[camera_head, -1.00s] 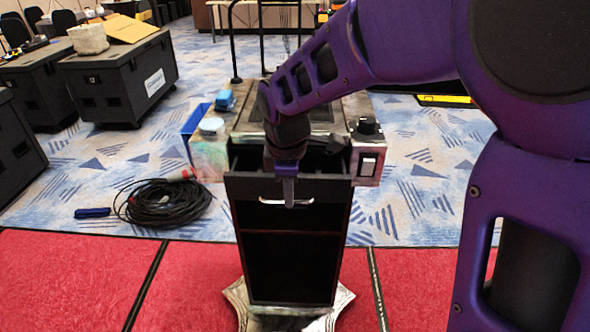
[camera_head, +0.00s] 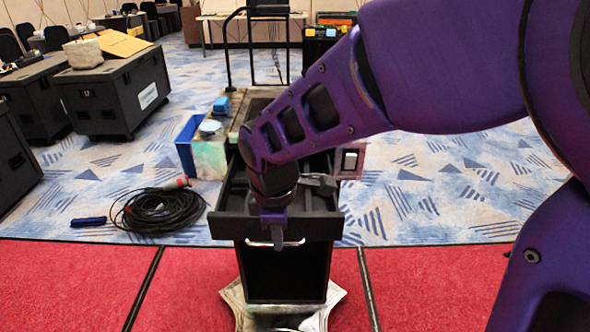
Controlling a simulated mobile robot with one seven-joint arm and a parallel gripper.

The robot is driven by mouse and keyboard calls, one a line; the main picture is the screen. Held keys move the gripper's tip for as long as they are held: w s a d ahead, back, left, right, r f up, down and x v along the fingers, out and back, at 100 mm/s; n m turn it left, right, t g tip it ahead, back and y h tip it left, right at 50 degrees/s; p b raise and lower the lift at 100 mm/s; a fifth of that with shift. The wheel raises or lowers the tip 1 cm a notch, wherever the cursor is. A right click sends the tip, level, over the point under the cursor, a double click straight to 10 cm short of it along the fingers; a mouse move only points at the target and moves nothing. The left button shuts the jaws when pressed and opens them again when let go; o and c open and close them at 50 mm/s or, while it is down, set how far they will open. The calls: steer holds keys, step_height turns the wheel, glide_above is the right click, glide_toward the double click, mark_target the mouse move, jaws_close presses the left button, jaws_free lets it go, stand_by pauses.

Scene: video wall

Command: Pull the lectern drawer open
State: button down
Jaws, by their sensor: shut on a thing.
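The lectern (camera_head: 287,277) stands in front of me on a pale star-shaped base, with an open dark compartment below the drawer. Its black drawer (camera_head: 225,226) is pulled out towards me, and part of its inside shows behind the front panel. A silver bar handle (camera_head: 292,243) is on the drawer front. My gripper (camera_head: 276,238) points down at the handle and is shut on it. My purple arm hides part of the lectern top and the drawer's inside.
A coil of black cable (camera_head: 158,209) and a small blue item (camera_head: 88,221) lie on the carpet at left. A blue bin (camera_head: 189,146) hangs on the lectern's left side. Black cases (camera_head: 112,92) stand further back. The red floor (camera_head: 70,280) beside the lectern is clear.

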steer(key=shift+s, duration=0.5)
steer(key=c, duration=0.9)
jaws_free()
steer(key=shift+r, duration=0.1)
